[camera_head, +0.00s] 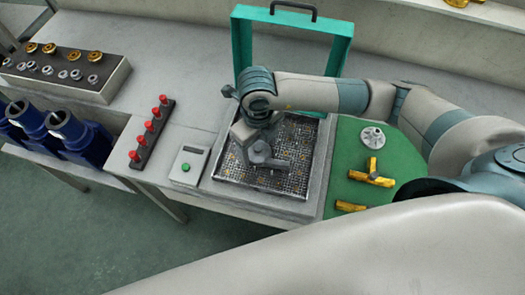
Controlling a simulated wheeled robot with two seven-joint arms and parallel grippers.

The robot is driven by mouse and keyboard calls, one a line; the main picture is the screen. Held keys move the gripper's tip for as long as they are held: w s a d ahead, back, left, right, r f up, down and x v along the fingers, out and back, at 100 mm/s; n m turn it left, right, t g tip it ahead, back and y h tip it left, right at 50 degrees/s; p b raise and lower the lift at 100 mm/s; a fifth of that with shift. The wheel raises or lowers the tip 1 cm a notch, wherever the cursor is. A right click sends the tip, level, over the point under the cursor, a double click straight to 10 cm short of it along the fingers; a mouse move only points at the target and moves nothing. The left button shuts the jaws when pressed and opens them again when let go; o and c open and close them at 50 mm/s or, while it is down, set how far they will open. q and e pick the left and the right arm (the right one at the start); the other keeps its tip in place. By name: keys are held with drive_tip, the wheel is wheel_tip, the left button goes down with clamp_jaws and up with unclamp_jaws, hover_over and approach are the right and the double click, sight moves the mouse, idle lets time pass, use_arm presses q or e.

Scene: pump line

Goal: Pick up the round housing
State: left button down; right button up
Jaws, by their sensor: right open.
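A round silver metal part (373,137) with holes in its face, which looks like the round housing, lies on the green mat (345,160) to the right of the mesh tray. My right arm reaches in from the right, and my right gripper (264,160) points down over the mesh tray (290,185). The gripper is open, left of the round part and apart from it. The gripper's own body hides part of the mesh below it. My left gripper is not in view.
Brass fittings (372,176) lie on the green mat near the round part. A teal frame with a black handle (240,45) stands behind the tray. A small box with a green button (187,165), a red-knobbed rack (150,130) and blue pumps (75,135) are to the left.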

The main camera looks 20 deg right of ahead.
sight(258, 147)
idle(0.4)
drive_tip(key=c, duration=1.1)
drive_tip(key=shift+c, duration=0.4)
drive_tip(key=shift+r, duration=0.15)
drive_tip(key=shift+r+b, duration=0.45)
drive_tip(key=shift+r, duration=0.05)
wheel_tip(258, 147, up, 2)
drive_tip(key=shift+w+r+b, duration=0.1)
drive_tip(key=shift+b, duration=0.45)
drive_tip(key=s+d+r+p, duration=0.5)
drive_tip(key=s+r+p, duration=0.2)
drive_tip(key=s, duration=0.3)
drive_tip(key=shift+s+d+r+p, duration=0.25)
drive_tip(key=shift+r+p, duration=0.05)
drive_tip(key=shift+p, duration=0.4)
